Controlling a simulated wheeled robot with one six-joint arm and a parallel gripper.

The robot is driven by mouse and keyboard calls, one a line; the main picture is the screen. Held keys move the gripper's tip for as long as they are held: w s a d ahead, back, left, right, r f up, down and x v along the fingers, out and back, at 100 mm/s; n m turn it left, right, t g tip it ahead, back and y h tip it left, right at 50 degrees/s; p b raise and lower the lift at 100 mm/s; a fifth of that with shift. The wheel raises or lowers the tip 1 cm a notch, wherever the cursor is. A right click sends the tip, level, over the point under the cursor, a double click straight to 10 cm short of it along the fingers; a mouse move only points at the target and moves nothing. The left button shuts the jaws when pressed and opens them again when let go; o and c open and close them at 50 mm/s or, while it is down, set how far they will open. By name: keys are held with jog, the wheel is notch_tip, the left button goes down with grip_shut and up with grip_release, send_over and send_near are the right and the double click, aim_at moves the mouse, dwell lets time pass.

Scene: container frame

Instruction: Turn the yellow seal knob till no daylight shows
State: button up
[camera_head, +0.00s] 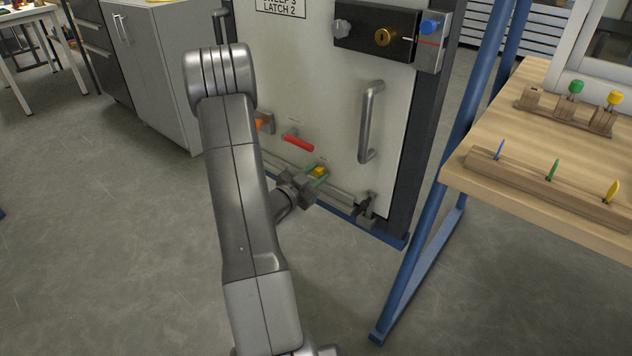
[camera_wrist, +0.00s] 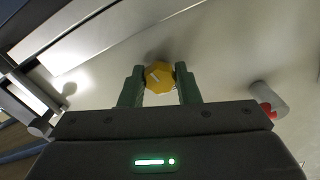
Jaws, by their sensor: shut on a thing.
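The yellow seal knob (camera_head: 320,171) sits low on the pale door panel (camera_head: 290,80). In the wrist view the knob (camera_wrist: 159,77) is a faceted yellow disc between the two green fingers of my gripper (camera_wrist: 160,84). The fingers touch it on both sides. In the head view my gripper (camera_head: 317,174) reaches the knob from the left, and my arm covers part of the door's lower left. A bright patch (camera_wrist: 68,82) shows near the panel's lower edge in the wrist view; I cannot tell whether it is daylight or a reflection.
A red handle (camera_head: 299,143) and an orange part (camera_head: 258,124) are up and left of the knob. A grey vertical handle (camera_head: 370,122) stands to the right. A wooden bench (camera_head: 560,225) with coloured keys and knobs and a blue frame (camera_head: 420,260) are at right.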

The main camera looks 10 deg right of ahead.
dwell(0.3)
jog(key=o, duration=1)
jog(key=shift+c, duration=0.2)
jog(key=shift+a, duration=0.1)
jog(key=p+v, duration=0.2)
jog(key=v, duration=1.1)
jog(key=shift+s+a, duration=0.2)
jog(key=shift+s, duration=0.05)
jog(key=shift+d, duration=0.1)
jog(key=b+x, duration=0.2)
jog(key=x, duration=1.1)
jog(key=shift+w+d, duration=0.3)
jog(key=shift+r, duration=0.1)
jog(key=shift+a+p, duration=0.1)
jog(key=shift+p, duration=0.2)
